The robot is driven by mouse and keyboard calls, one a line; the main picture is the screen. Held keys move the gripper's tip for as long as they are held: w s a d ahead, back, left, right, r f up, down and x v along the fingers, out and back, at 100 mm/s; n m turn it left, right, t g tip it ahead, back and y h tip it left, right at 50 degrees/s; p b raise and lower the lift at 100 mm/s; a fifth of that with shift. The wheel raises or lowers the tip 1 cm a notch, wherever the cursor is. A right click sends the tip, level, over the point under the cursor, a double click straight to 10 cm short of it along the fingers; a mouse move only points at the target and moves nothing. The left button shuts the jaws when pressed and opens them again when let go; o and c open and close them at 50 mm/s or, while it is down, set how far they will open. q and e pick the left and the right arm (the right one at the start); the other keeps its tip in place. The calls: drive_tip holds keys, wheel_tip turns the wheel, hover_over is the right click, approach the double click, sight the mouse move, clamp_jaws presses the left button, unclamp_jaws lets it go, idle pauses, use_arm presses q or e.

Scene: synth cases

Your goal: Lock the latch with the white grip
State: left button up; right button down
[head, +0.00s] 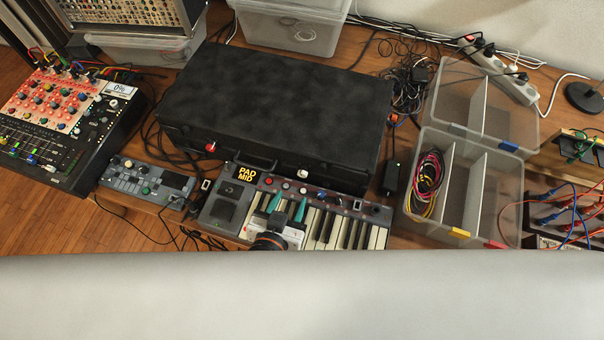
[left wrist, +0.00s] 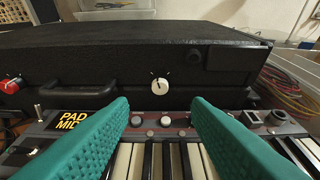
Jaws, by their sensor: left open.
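A closed black case (head: 275,105) lies on the wooden desk, its front side facing me. The latch with the white grip (head: 302,174) is on the front, right of the handle; it also shows in the left wrist view (left wrist: 159,86), a round white knob with a dark mark. A latch with a red grip (head: 210,147) is on the left part of the front (left wrist: 12,85). My left gripper (head: 288,200) has teal fingers, open and empty, above the keyboard. In the left wrist view the white grip appears between and beyond the fingertips (left wrist: 160,104), apart from them. My right gripper is not in view.
A small keyboard (head: 338,228) sits close in front of the case, under my left gripper. A grey device (head: 148,185) and a mixer (head: 65,120) are at the left. Clear divided boxes (head: 465,190) stand at the right. Cables and a black adapter (head: 393,178) lie beside the case.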

sight(302, 175)
use_arm(q)
drive_tip(key=p+x, duration=0.1)
drive_tip(key=x, duration=0.7)
drive_tip(key=shift+w+d+f, duration=0.15)
drive_tip(key=shift+w, duration=0.2)
clamp_jaws()
